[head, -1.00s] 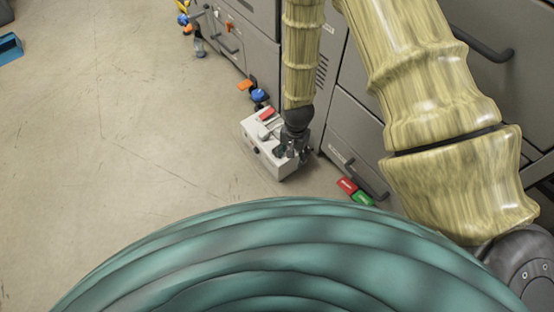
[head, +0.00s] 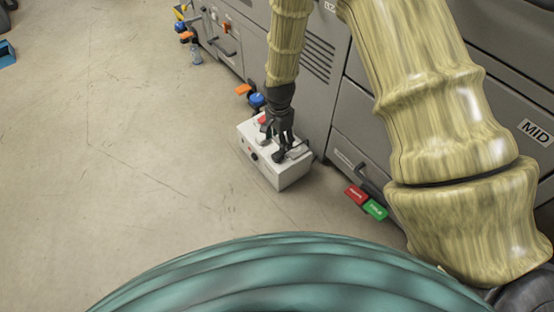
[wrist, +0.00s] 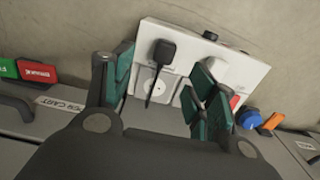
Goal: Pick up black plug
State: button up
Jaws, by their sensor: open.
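The black plug (wrist: 163,54) shows in the wrist view on the top face of a white box (wrist: 148,33), with a short dark cord hanging from it. My gripper (wrist: 163,76) is open, one teal-padded finger on each side of the picture, with the plug seen in the gap beyond the tips, closer to the left finger. Nothing is between the fingers' pads. In the head view my gripper (head: 282,155) is over the top of the white box (head: 285,178). There I cannot tell the plug from my dark gripper.
A white block (wrist: 215,66) and a red part (wrist: 236,101) sit on the box near the right finger. Grey cabinets (head: 335,120) stand close behind the box. Red (head: 356,194) and green (head: 375,209) tags are at right. Open floor (head: 120,150) lies left.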

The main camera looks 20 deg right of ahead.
jog(key=b, duration=0.2)
send_over(278, 155)
jog(key=f, duration=0.4)
jog(key=shift+s+f, duration=0.2)
jog(key=shift+f, duration=0.15)
jog(key=f+b, duration=0.2)
jog(key=f, duration=0.1)
jog(key=f+b, duration=0.1)
jog(key=f, duration=0.1)
jog(key=shift+w+b, duration=0.35)
jog(key=shift+b, duration=0.05)
jog(key=c, duration=1.1)
